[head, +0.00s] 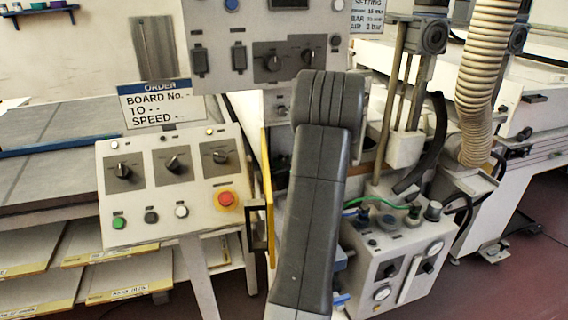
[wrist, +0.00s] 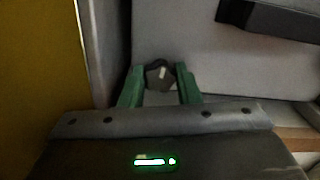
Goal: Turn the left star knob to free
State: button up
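In the wrist view, a dark lobed knob (wrist: 158,78) with a pale mark sits in front of a light grey panel. My gripper (wrist: 160,71) has its two green fingers spread, one on each side of this knob. A narrow gap seems to show between the knob and the fingers, and no firm hold is visible. Whether it is the left star knob, and which way it is set, I cannot tell. In the head view my dark arm covers the middle, and the gripper and this knob are hidden behind it.
A sloped control panel (head: 170,190) with rotary switches and a red stop button (head: 226,199) stands left of my arm. A grey box (head: 400,262) with knobs and gauges stands to the right. A yellow edge (wrist: 40,80) is close at the wrist view's left.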

jog(key=shift+f+n+b, duration=0.2)
jog(key=shift+n+b, duration=0.2)
jog(key=shift+b, duration=0.7)
jog(key=shift+r+n+b, duration=0.15)
jog(key=shift+n+b, duration=0.25)
jog(key=shift+b, duration=0.2)
jog(key=o, duration=1)
jog(key=shift+c, duration=0.2)
jog(key=shift+s, duration=0.15)
jog(key=b+v, duration=0.2)
jog(key=v, duration=1.1)
jog(key=shift+s, duration=0.25)
jog(key=shift+w+d+r, duration=0.1)
